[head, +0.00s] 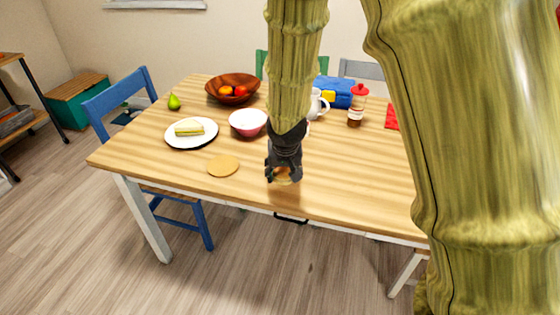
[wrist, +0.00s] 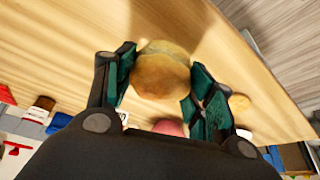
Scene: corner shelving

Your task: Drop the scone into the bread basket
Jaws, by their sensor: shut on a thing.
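My gripper (head: 284,172) hangs low over the front part of the wooden table. Its fingers are shut on the scone (wrist: 160,72), a round golden-brown piece between the two green pads in the wrist view. In the head view only a little of the scone (head: 283,179) shows under the fingers. I cannot tell from these frames whether it touches the table. I cannot make out a bread basket in either view. A brown wooden bowl (head: 246,80) with orange and red fruit stands at the back left of the table.
On the table (head: 330,190) are a round tan coaster (head: 223,166), a white plate (head: 210,141) with a sandwich, a pink bowl (head: 248,123), a green pear (head: 174,102), a white jug (head: 317,105) and a red-capped bottle (head: 357,106).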

